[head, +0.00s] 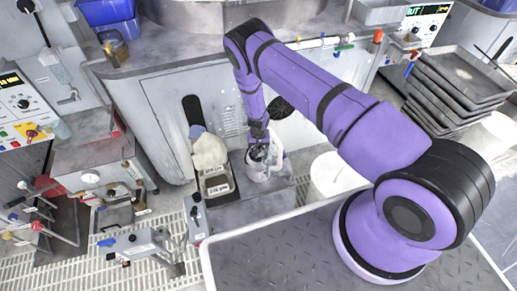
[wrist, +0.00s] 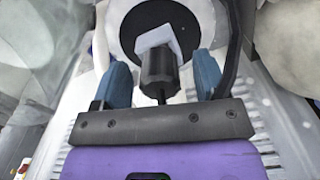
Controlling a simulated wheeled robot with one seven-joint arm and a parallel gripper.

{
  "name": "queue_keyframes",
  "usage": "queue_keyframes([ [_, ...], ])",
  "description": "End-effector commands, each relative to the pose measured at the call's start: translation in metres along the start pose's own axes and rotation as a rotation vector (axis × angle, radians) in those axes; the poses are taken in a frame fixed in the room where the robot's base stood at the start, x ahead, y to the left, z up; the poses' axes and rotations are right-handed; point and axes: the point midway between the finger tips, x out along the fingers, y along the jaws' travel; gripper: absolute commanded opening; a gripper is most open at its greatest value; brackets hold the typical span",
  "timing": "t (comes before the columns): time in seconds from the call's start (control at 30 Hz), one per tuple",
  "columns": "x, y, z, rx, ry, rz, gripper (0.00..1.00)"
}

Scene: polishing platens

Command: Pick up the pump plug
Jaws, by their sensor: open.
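My gripper (head: 259,146) points down over a small grey-white unit on a low dark stand in the head view. In the wrist view my gripper (wrist: 162,70) has its two blue fingers apart. A black ribbed plug (wrist: 158,72) with a white block at its top, which looks like the pump plug, lies between the fingers. A gap shows on each side of it, so it is not gripped. A dark disc with a pale rim (wrist: 128,40) lies behind it. In the head view the plug is too small to make out.
A grey tray-like box (head: 217,185) stands left of my gripper, and a white bucket (head: 335,178) stands to the right. The grey cabinet (head: 165,125) rises close behind. Stacked metal trays (head: 455,85) stand far right. A black cable (wrist: 234,45) runs beside the right finger.

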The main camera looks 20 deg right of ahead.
Motion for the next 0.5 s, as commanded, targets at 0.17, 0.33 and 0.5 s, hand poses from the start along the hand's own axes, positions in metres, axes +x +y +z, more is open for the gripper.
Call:
queue_keyframes([
  [0.17,-0.0003,-0.0001,0.0001,0.000,0.000,0.000,0.55],
  [0.33,-0.0004,-0.0001,0.0001,0.000,0.000,0.000,0.16],
  [0.5,-0.0005,-0.0001,0.0001,0.000,0.000,0.000,0.12],
])
